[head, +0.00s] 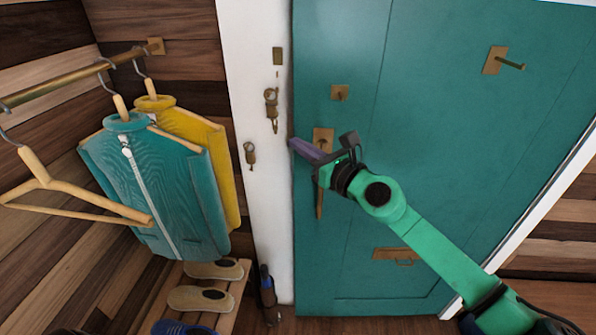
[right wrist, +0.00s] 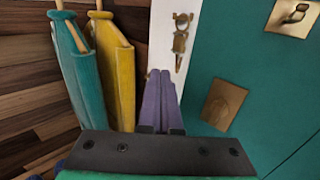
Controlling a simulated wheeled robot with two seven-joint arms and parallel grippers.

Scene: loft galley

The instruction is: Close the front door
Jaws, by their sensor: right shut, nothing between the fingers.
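The teal front door (head: 450,110) fills the right half of the head view. Its left edge lies along the white door frame (head: 262,200); I cannot tell whether it is fully flush. A brass handle (head: 319,200) sits near that edge, partly hidden by my right gripper. My right gripper (head: 296,146) is shut and empty, its purple fingers in front of the door's left edge. In the right wrist view the shut fingers (right wrist: 160,95) point toward the white frame beside the door (right wrist: 235,70). I cannot tell whether they touch. My left gripper is out of view.
A brass rail (head: 60,78) with a teal jacket (head: 165,190), a yellow garment (head: 217,150) and an empty hanger (head: 75,193) is at left. A wooden shoe rack (head: 228,290) stands below. A dark umbrella-like object (head: 267,288) is by the frame.

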